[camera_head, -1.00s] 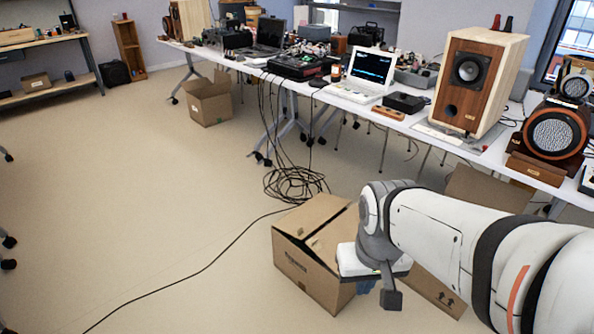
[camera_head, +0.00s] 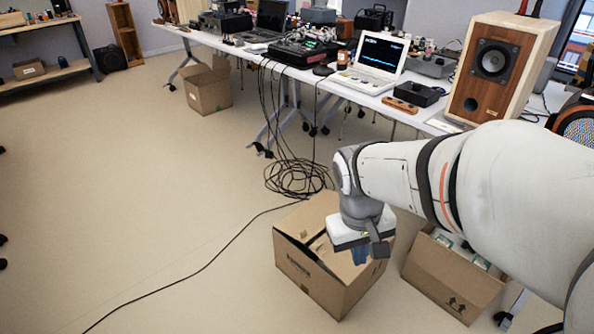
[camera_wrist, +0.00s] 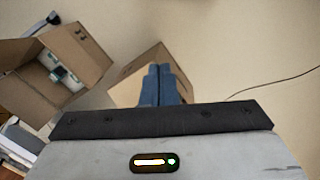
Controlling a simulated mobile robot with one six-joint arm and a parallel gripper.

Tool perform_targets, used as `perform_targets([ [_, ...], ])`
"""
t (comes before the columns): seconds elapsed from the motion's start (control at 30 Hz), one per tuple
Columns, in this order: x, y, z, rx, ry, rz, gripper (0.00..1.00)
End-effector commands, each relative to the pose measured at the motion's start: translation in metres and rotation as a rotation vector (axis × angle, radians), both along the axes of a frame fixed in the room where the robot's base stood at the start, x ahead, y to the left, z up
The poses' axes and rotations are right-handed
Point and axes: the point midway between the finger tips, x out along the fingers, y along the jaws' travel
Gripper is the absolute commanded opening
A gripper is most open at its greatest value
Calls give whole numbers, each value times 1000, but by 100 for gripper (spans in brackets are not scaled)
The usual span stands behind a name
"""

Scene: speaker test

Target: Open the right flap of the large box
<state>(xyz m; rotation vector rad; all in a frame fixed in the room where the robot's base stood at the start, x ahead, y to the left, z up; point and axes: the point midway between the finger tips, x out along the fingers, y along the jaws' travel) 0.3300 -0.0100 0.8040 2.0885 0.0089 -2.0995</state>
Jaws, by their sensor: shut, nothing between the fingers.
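The large cardboard box (camera_head: 310,277) stands on the floor at lower centre in the head view. Its top flaps look mostly folded over, with a dark gap along the front left edge. My gripper (camera_head: 361,256) hangs over the right part of this box, fingers pointing down, and hides much of its right flap. In the wrist view the blue fingers of my gripper (camera_wrist: 160,72) are together with nothing between them. Part of the large box (camera_wrist: 136,69) shows behind them. I cannot tell whether the fingers touch the cardboard.
An open carton (camera_head: 440,281) with things inside stands close on the right; it also shows in the wrist view (camera_wrist: 32,88). A cable coil (camera_head: 298,178) lies behind the large box, with one cable running left. A long table (camera_head: 405,113) stands behind. Floor on the left is clear.

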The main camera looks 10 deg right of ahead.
Motion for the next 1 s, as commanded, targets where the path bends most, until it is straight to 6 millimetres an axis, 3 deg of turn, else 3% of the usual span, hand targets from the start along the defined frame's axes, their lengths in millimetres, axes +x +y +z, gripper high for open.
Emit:
perform_targets([
  [0.03, 13, -4, -17, -47, 56, 40, 0],
  [0.3, 86, -27, -76, -348, 306, 271, 0],
  [0.53, 156, -33, -141, -627, 480, 467, 0],
  [0.77, 223, -21, -220, -927, 607, 659, 0],
  [1.0, 279, 11, -321, -1257, 676, 854, 0],
])
